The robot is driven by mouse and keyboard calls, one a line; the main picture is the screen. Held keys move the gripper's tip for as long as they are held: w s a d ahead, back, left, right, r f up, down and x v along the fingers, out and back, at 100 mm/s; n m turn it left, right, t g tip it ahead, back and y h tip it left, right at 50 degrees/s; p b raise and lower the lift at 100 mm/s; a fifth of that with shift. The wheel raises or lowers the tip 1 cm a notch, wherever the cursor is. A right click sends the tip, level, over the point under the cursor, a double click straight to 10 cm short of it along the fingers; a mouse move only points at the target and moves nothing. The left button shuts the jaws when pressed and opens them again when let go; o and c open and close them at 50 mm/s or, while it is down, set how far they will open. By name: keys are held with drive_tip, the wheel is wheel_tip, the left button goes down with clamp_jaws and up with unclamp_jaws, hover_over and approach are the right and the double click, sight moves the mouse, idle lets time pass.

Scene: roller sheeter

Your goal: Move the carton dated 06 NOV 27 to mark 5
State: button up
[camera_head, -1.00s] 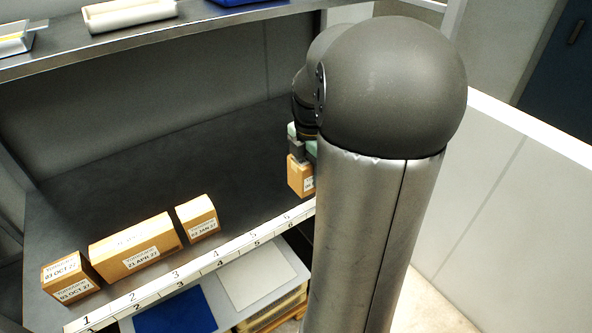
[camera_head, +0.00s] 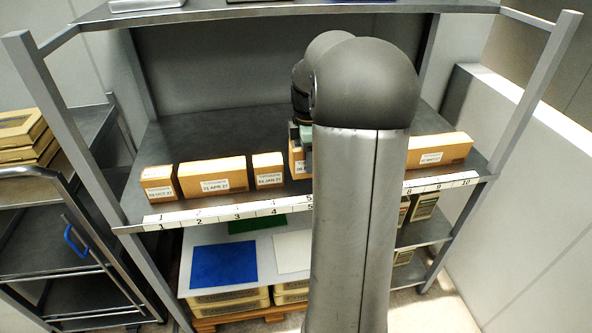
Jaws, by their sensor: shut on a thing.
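My gripper (camera_head: 301,136) is shut on a small brown carton (camera_head: 296,161) with a white label. The column of my arm hides the carton's right part and most of the gripper. The label's date is only partly visible and I cannot read it fully. The carton is at the shelf's front, just right of the carton dated 03 JAN 27 (camera_head: 268,165), behind the numbered strip (camera_head: 250,212) near mark 5. I cannot tell whether it touches the shelf.
Cartons dated 03 OCT 27 (camera_head: 158,180) and 21 APR 27 (camera_head: 212,173) stand at the left. A long carton (camera_head: 440,149) stands at the right, behind the higher marks. Shelf posts (camera_head: 75,140) rise at both ends. The shelf (camera_head: 200,132) behind the cartons is clear.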

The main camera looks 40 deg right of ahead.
drive_tip(key=w+d+f, duration=0.1)
drive_tip(key=w+f, duration=0.1)
drive_tip(key=w+d+f+p, duration=0.1)
drive_tip(key=w+d+f, duration=0.1)
drive_tip(key=w+f, duration=0.1)
drive_tip(key=w+d+f+p, duration=0.1)
drive_tip(key=w+d+f, duration=0.1)
drive_tip(key=w, duration=0.1)
drive_tip(key=shift+f, duration=0.35)
drive_tip(key=shift+d+f, duration=0.1)
drive_tip(key=shift+f, duration=1.5)
drive_tip(key=shift+f, duration=0.2)
drive_tip(key=o, duration=1.1)
drive_tip(key=shift+c, duration=0.2)
